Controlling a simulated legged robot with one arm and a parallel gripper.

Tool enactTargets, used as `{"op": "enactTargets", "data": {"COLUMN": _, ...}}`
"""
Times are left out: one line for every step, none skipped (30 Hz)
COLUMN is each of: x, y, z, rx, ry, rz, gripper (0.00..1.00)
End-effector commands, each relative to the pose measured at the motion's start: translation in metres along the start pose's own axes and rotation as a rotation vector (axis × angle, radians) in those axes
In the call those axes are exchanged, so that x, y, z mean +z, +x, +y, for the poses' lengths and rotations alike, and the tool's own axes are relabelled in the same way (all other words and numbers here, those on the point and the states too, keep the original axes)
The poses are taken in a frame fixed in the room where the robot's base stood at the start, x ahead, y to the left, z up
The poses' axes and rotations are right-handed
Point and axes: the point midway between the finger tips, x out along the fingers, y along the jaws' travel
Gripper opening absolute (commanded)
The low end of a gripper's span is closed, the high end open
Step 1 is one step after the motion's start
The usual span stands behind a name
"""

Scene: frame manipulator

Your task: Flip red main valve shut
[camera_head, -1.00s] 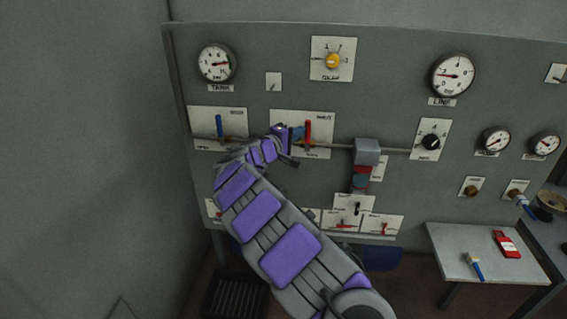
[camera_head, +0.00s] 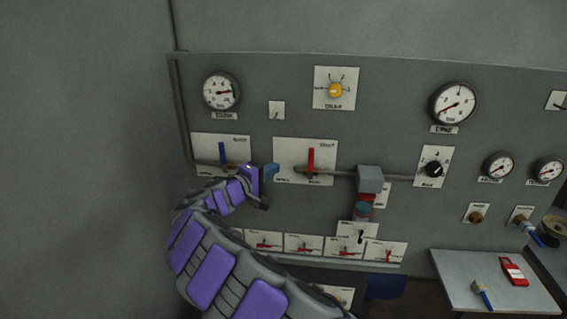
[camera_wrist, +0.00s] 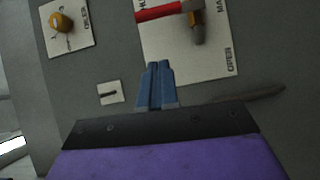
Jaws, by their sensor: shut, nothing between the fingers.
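The red valve handle (camera_head: 311,159) stands upright on its white plate (camera_head: 290,148), crosswise to the horizontal pipe.
A blue handle (camera_head: 222,153) stands upright left of my gripper. A yellow knob (camera_head: 335,90) is above, and a grey block (camera_head: 369,179) sits on the pipe to the right. Small red-lever plates (camera_head: 304,244) line the panel below. A side table (camera_head: 465,265) is at lower right.

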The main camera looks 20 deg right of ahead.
Motion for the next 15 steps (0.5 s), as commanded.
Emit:
{"op": "enactTargets", "data": {"x": -0.001, "y": -0.008, "z": 0.001, "rx": 0.000, "ry": -0.001, "rz": 0.003, "gripper": 0.00}}
{"op": "enactTargets", "data": {"x": -0.002, "y": -0.012, "z": 0.000, "rx": 0.000, "ry": -0.001, "rz": 0.003, "gripper": 0.00}}
{"op": "enactTargets", "data": {"x": -0.001, "y": -0.016, "z": -0.001, "rx": -0.001, "ry": -0.001, "rz": 0.003, "gripper": 0.00}}
{"op": "enactTargets", "data": {"x": -0.001, "y": -0.019, "z": -0.001, "rx": -0.002, "ry": 0.000, "rz": 0.003, "gripper": 0.00}}
{"op": "enactTargets", "data": {"x": -0.001, "y": -0.021, "z": -0.001, "rx": -0.002, "ry": 0.000, "rz": 0.003, "gripper": 0.00}}
{"op": "enactTargets", "data": {"x": -0.001, "y": -0.023, "z": -0.001, "rx": -0.002, "ry": 0.000, "rz": 0.003, "gripper": 0.00}}
{"op": "enactTargets", "data": {"x": 0.000, "y": -0.025, "z": -0.002, "rx": -0.002, "ry": 0.000, "rz": 0.003, "gripper": 0.00}}
{"op": "enactTargets", "data": {"x": 0.000, "y": -0.026, "z": -0.002, "rx": -0.002, "ry": 0.000, "rz": 0.002, "gripper": 0.00}}
{"op": "enactTargets", "data": {"x": 0.000, "y": -0.026, "z": -0.002, "rx": -0.003, "ry": 0.000, "rz": 0.002, "gripper": 0.00}}
{"op": "enactTargets", "data": {"x": 0.000, "y": -0.027, "z": -0.002, "rx": -0.003, "ry": 0.000, "rz": 0.001, "gripper": 0.00}}
{"op": "enactTargets", "data": {"x": 0.000, "y": -0.027, "z": -0.003, "rx": -0.003, "ry": 0.000, "rz": 0.001, "gripper": 0.00}}
{"op": "enactTargets", "data": {"x": 0.000, "y": -0.027, "z": -0.003, "rx": -0.003, "ry": 0.000, "rz": 0.001, "gripper": 0.00}}
{"op": "enactTargets", "data": {"x": 0.000, "y": -0.027, "z": -0.003, "rx": -0.003, "ry": 0.000, "rz": 0.001, "gripper": 0.00}}
{"op": "enactTargets", "data": {"x": 0.000, "y": -0.028, "z": -0.003, "rx": -0.003, "ry": 0.000, "rz": 0.000, "gripper": 0.00}}
{"op": "enactTargets", "data": {"x": 0.000, "y": -0.028, "z": -0.003, "rx": -0.002, "ry": 0.000, "rz": 0.000, "gripper": 0.00}}
